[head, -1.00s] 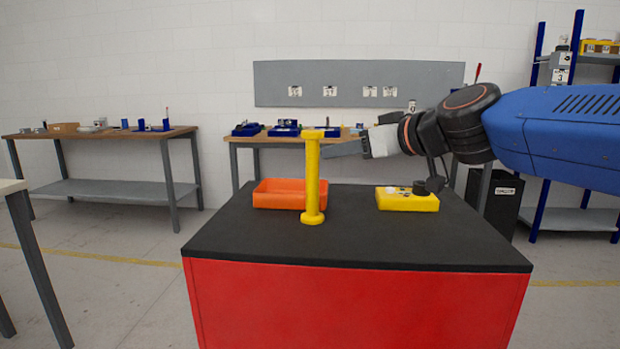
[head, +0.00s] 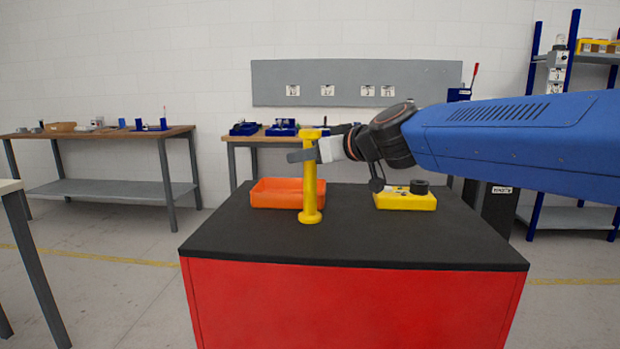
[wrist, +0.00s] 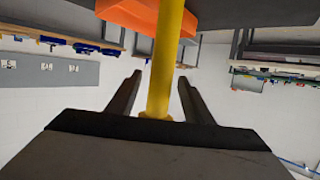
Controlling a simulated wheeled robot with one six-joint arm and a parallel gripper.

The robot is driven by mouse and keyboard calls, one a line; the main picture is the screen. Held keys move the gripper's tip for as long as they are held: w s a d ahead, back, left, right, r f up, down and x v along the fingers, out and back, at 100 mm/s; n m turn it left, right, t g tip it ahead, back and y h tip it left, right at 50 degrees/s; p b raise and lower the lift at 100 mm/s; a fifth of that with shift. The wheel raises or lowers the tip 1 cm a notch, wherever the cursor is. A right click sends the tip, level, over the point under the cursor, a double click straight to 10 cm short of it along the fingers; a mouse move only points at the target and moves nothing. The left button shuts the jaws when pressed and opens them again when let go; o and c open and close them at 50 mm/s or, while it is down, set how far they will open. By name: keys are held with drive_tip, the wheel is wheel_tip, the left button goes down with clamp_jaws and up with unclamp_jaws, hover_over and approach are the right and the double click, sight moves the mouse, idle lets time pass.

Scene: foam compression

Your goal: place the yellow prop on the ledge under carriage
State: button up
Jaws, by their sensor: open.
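The yellow prop (head: 309,185), a tall post with a wide foot and a wider top, stands upright on the black top of the red cabinet. My gripper (head: 298,155) is level with the upper part of the post. In the wrist view the yellow prop (wrist: 165,65) lies between the two open dark fingers of my gripper (wrist: 159,85), with gaps visible on both sides. I cannot make out the ledge or the carriage for certain.
An orange tray (head: 275,193) stands behind and left of the prop. A yellow block (head: 404,200) with dark round parts lies to the right. The cabinet's black top (head: 370,245) is clear in front. Workbenches stand along the back wall.

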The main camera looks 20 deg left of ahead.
drive_tip(key=x, duration=0.3)
drive_tip(key=shift+w+a, duration=0.1)
drive_tip(key=shift+c, duration=0.4)
clamp_jaws()
drive_tip(key=shift+r, duration=0.1)
